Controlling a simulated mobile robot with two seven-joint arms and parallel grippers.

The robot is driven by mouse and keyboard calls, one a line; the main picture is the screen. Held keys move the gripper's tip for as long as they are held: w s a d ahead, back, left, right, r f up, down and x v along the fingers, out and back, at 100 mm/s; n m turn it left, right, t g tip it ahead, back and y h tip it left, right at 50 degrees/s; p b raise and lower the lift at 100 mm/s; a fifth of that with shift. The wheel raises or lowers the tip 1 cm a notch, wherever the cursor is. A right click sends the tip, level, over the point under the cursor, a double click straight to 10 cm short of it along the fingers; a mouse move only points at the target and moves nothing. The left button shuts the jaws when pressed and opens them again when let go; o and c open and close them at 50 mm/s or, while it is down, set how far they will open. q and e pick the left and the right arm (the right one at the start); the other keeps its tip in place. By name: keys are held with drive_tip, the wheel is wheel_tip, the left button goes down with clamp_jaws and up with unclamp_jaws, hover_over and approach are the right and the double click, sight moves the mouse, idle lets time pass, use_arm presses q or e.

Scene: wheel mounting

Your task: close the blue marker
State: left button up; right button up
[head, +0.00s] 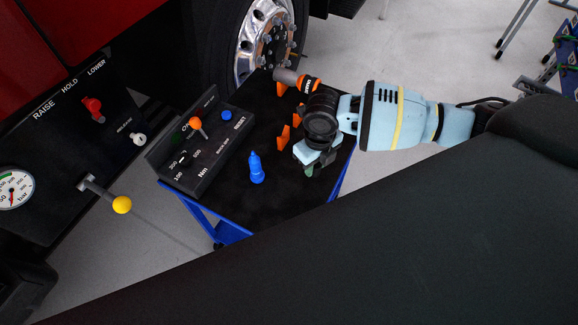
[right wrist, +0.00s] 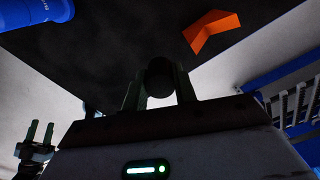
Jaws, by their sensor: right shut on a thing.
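The blue marker (head: 256,168) stands upright on the black top of the cart, its narrow tip up. Part of it shows as a blue cylinder (right wrist: 38,14) at the top left of the right wrist view. My right gripper (head: 310,171) is over the cart's right side, to the right of the marker and apart from it. In the right wrist view its fingers (right wrist: 160,88) are shut on a dark round thing (right wrist: 160,76), too dark to identify. My left gripper (right wrist: 39,133) shows small at the lower left of that view, its two fingers apart and empty.
A torque control box (head: 205,150) with an orange lever and a blue button stands left of the marker. Orange holders (head: 284,137) are on the cart (head: 225,192) behind my right gripper. An orange-and-grey tool (head: 297,80) lies near the truck wheel (head: 264,40). A lever panel (head: 70,120) is at left.

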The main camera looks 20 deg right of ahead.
drive_tip(key=shift+s+d+r, duration=0.1)
drive_tip(key=shift+s+d, duration=0.1)
drive_tip(key=shift+d, duration=0.6)
drive_tip(key=shift+s+d+r, duration=0.1)
drive_tip(key=shift+s+d, duration=0.1)
drive_tip(key=shift+d, duration=0.6)
drive_tip(key=shift+s+d+r, duration=0.1)
drive_tip(key=shift+s+d, duration=0.1)
drive_tip(key=shift+d, duration=0.6)
drive_tip(key=shift+w+a+r+m, duration=0.2)
drive_tip(key=shift+r+m, duration=0.2)
drive_tip(key=shift+m, duration=0.3)
drive_tip(key=s+a+r+n, duration=0.1)
drive_tip(key=a+r+n, duration=0.2)
drive_tip(key=r+n, duration=0.7)
drive_tip(key=a+r+n, duration=0.4)
drive_tip(key=r+n, duration=0.6)
drive_tip(key=n, duration=1.4)
drive_tip(key=shift+s+r+n, duration=0.35)
drive_tip(key=shift+r+n, duration=0.05)
drive_tip(key=shift+a, duration=0.1)
